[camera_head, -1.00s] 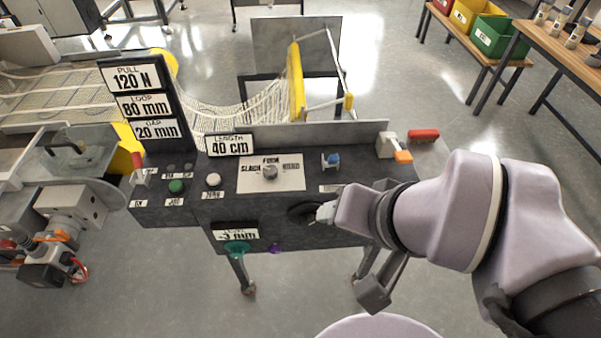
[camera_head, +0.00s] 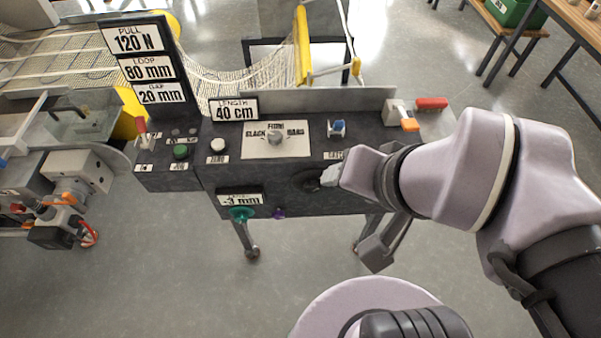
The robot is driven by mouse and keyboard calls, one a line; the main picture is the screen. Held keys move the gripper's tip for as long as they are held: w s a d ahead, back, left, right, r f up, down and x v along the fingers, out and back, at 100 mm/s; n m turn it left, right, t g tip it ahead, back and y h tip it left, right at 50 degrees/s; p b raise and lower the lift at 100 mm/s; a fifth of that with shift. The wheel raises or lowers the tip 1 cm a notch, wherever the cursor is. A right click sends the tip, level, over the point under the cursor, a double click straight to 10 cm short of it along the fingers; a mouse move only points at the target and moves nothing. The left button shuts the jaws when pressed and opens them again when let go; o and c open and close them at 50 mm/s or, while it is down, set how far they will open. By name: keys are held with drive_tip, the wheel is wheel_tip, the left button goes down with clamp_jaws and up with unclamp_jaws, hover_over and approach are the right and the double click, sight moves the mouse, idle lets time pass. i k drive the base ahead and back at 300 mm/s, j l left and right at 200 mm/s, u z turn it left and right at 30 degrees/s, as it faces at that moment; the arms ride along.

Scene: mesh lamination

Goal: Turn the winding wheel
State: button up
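A dark round wheel (camera_head: 308,181) sits on the front face of the grey control console (camera_head: 215,178), right of its middle. My gripper (camera_head: 328,177) is at the wheel's right side, reaching in from the right. Its light fingertips overlap the wheel in the picture and hide part of it. I cannot tell whether they are shut on the wheel, its handle or only beside it. The console displays read PULL 120 N, LOOP 80 mm and GAP 20 mm on a dark panel (camera_head: 143,65), and LENGTH 40 cm on a small sign (camera_head: 234,109).
A teal knob (camera_head: 241,214) and a purple knob (camera_head: 279,213) sit low on the console front. A selector dial (camera_head: 275,138), green button (camera_head: 180,152), white button (camera_head: 217,145) and blue switch (camera_head: 337,128) are on top. White mesh (camera_head: 235,88) hangs behind. The floor in front is open.

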sight(312, 188)
drive_tip(key=k+j, duration=0.1)
drive_tip(key=j, duration=0.35)
drive_tip(key=k+j+z, duration=0.1)
drive_tip(key=j, duration=0.35)
drive_tip(key=k+j, duration=0.15)
drive_tip(key=j, duration=0.3)
